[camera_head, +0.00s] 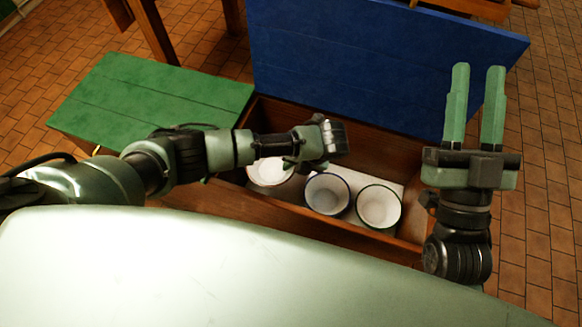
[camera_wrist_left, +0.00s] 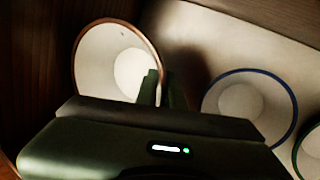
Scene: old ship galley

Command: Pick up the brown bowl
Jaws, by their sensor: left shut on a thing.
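The brown bowl (camera_head: 267,173) is white inside with a brown rim. It is the leftmost of three bowls in the open wooden chest, partly hidden by my left arm, and shows tilted in the left wrist view (camera_wrist_left: 110,62). My left gripper (camera_head: 293,164) reaches down into the chest at the bowl's right side. In the left wrist view, the left gripper (camera_wrist_left: 153,88) is shut on the bowl's right rim; the fingers are mostly dark. I cannot tell whether the bowl is off the chest floor. My right gripper (camera_head: 475,108) is open and empty, pointing up right of the chest.
A blue-rimmed bowl (camera_head: 327,194) and a green-rimmed bowl (camera_head: 379,206) stand to the right inside the chest (camera_head: 290,222). The chest's blue lid (camera_head: 380,65) stands open behind. A green lid (camera_head: 150,100) lies flat at left. Tiled floor (camera_head: 540,180) is clear at right.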

